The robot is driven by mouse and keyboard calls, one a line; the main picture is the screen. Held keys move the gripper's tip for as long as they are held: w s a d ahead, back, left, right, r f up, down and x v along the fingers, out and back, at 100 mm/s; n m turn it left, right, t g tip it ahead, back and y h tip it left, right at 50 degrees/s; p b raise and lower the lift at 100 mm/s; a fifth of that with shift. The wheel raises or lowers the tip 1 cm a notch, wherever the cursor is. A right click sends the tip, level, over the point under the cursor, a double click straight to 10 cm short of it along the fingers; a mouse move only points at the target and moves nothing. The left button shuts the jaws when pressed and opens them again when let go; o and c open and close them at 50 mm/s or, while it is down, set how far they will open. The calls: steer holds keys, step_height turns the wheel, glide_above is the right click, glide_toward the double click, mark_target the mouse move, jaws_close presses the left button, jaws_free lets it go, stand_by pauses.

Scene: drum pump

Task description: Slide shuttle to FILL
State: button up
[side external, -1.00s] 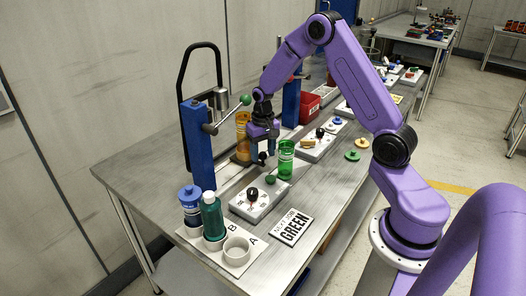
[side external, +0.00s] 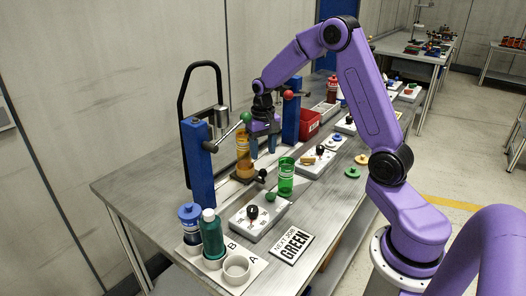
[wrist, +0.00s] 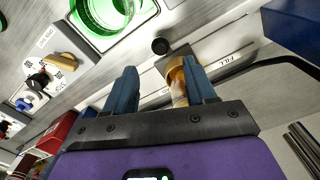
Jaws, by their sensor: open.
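The shuttle (side external: 243,179) is a dark plate on a pale track, with an amber cylinder (side external: 243,147) standing on it. A black knob (side external: 262,173) sits at its near side; the knob also shows in the wrist view (wrist: 160,46). In the wrist view the track bears a FILL label (wrist: 238,52) to the right of the knob. My gripper (side external: 266,153) is open, above and just behind the knob, beside the amber cylinder. In the wrist view its fingers (wrist: 163,85) are apart, with part of the amber cylinder showing by the right finger; I cannot tell if they touch.
A green cup (side external: 286,176) stands close on the near side. A blue post (side external: 197,160) with a green-balled lever (side external: 245,117) rises at left, another blue post (side external: 291,118) behind. A grey switch box (side external: 258,217) and the NEXT JOB GREEN card (side external: 292,244) lie in front.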

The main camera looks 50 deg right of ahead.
steer(key=d+r+n+y, duration=0.2)
steer(key=d+r+n, duration=0.15)
steer(key=r, duration=0.55)
glide_toward(251, 171)
steer(key=shift+m, duration=0.35)
steer(key=s+f, duration=0.1)
steer(key=f, duration=0.1)
steer(key=s+f, duration=0.3)
steer(key=f, duration=0.2)
steer(key=shift+s+a, duration=0.15)
steer(key=shift+a, duration=0.15)
